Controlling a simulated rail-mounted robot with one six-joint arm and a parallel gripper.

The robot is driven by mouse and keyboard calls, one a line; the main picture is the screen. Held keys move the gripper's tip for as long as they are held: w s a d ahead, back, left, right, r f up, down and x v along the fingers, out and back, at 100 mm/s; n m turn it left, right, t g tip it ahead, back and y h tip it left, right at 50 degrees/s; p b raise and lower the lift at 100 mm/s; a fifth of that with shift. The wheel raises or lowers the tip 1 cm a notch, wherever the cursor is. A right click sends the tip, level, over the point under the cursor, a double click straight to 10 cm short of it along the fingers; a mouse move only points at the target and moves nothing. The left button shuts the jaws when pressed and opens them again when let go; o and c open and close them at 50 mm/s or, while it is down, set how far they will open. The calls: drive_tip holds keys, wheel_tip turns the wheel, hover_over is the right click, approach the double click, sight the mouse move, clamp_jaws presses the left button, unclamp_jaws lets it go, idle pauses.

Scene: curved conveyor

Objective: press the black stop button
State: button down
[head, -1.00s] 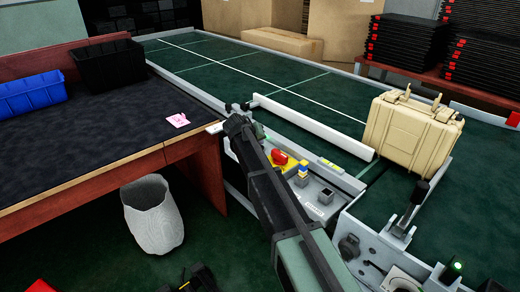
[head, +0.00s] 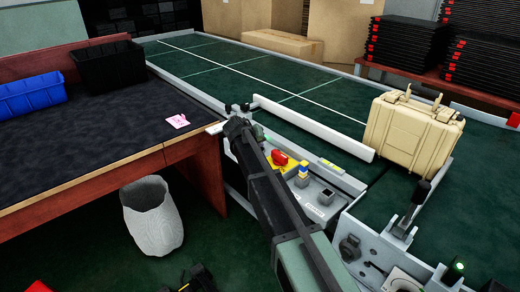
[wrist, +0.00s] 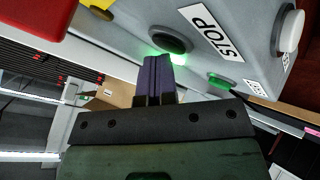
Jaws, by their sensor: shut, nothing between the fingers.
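The black stop button (wrist: 170,40) is a round, dark knob on a grey panel, seen in the wrist view beside a white label (wrist: 212,31) reading STOP. My gripper (wrist: 156,58) is shut and empty, its purple-grey fingertips just below the black button in the picture. A small gap seems to show between them, but I cannot tell whether they touch. A green glow lights the panel by the fingertips. In the head view my arm hides the fingertips and the button.
A white round button (wrist: 290,31) sits on the panel past the label. A red switch on a yellow plate (head: 280,158) stands beside my arm. A beige case (head: 412,130) rests on the green conveyor (head: 220,68). A workbench (head: 100,125) stands at left.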

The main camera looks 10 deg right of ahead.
drive_tip(key=shift+r+p, duration=0.85)
wheel_tip(320, 180, up, 5)
drive_tip(key=p, duration=0.5)
drive_tip(key=shift+r, duration=0.1)
idle(0.5)
